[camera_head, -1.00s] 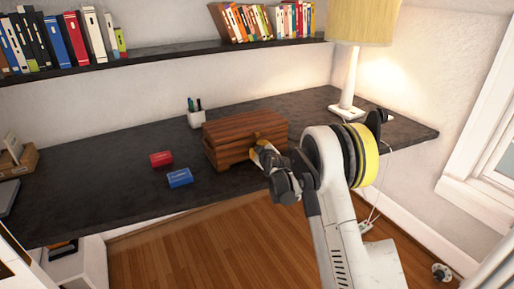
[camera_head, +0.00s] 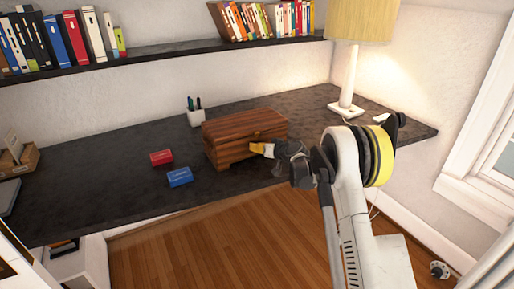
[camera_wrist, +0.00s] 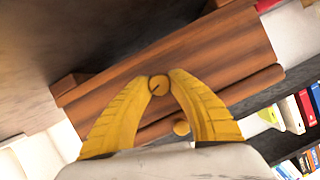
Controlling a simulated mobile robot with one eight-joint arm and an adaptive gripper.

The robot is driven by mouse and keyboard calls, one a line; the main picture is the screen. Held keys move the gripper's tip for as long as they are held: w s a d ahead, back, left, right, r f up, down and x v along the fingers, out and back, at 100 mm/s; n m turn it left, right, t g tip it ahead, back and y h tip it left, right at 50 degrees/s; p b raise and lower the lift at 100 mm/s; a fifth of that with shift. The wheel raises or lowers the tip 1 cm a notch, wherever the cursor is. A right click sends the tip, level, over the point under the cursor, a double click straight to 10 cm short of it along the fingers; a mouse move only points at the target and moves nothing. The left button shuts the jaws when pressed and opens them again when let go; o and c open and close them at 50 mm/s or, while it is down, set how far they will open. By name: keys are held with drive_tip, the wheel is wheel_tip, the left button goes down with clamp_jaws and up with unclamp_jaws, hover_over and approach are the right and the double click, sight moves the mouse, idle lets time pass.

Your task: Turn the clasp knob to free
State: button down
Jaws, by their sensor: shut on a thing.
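A wooden chest (camera_head: 240,133) with a closed lid stands on the dark desk; it also fills much of the wrist view (camera_wrist: 215,50). The clasp knob (camera_wrist: 159,85) is a small round brass-coloured disc with a dark line across it, on the chest's front. My gripper (camera_head: 258,148) is at the chest's front in the head view. In the wrist view its two yellow fingers (camera_wrist: 160,82) are shut on the knob, one on each side. In the head view the knob is hidden by my gripper.
A red box (camera_head: 161,157) and a blue box (camera_head: 180,177) lie on the desk (camera_head: 100,200) left of the chest. A white pen cup (camera_head: 195,116) stands behind it. A lamp (camera_head: 347,90) stands at the right rear. A bookshelf (camera_head: 165,55) runs above.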

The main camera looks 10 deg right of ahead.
drive_tip(key=shift+f+m+y, duration=0.15)
drive_tip(key=shift+m+y, duration=0.65)
drive_tip(key=shift+m, duration=0.3)
drive_tip(key=shift+g, duration=0.3)
drive_tip(key=c, duration=1.2)
unclamp_jaws()
drive_tip(key=shift+s+d+r, duration=0.2)
drive_tip(key=shift+s, duration=0.1)
drive_tip(key=v, duration=1.1)
drive_tip(key=shift+s, duration=0.2)
